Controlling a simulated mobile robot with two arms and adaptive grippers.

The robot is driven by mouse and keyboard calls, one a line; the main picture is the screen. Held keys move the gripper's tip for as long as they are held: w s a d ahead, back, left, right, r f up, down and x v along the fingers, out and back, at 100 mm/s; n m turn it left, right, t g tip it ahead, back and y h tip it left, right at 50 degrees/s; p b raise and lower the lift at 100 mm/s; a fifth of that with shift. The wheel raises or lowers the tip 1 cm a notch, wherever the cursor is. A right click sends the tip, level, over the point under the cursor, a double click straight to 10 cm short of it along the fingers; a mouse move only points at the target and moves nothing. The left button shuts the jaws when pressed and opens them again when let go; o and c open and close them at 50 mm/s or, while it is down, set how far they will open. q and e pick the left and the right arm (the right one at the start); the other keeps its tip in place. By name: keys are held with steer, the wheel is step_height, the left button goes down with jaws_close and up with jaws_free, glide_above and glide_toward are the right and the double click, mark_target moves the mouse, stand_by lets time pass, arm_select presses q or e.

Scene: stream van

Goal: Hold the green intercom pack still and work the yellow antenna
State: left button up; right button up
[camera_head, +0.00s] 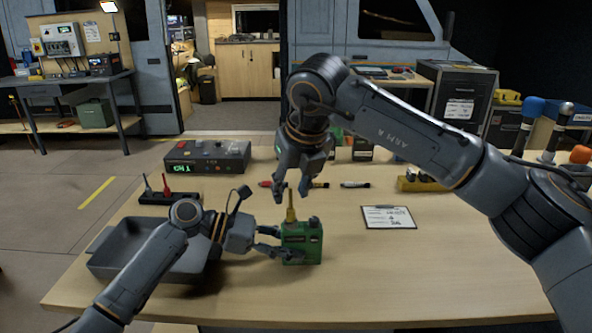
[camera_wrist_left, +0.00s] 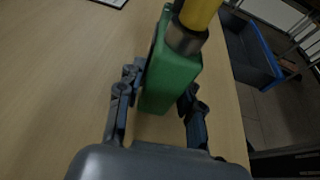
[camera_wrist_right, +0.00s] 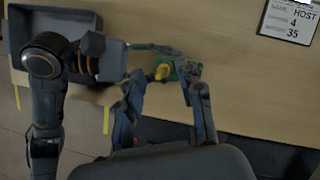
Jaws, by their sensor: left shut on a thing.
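The green intercom pack (camera_head: 302,248) stands upright on the table near its front edge. It also shows in the left wrist view (camera_wrist_left: 172,75). The yellow antenna (camera_head: 291,208) rises from its top and appears end-on in the right wrist view (camera_wrist_right: 162,72). My left gripper (camera_head: 279,243) is shut on the pack from the left, one finger on each side. My right gripper (camera_head: 291,192) points down above the antenna, its fingers apart and empty. In the right wrist view its fingers (camera_wrist_right: 160,92) spread to either side of the antenna. I see no contact with it.
A grey tray (camera_head: 103,262) lies left of the pack, under my left arm. A clipboard (camera_head: 389,217) lies to the right. Markers (camera_head: 355,185) and a control box (camera_head: 208,156) are farther back. The table's front right is clear.

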mark_target(290, 196)
steer(key=x, duration=0.5)
steer(key=shift+w+f, duration=0.1)
steer(key=shift+f, duration=0.2)
steer(key=shift+c, duration=0.4)
jaws_close()
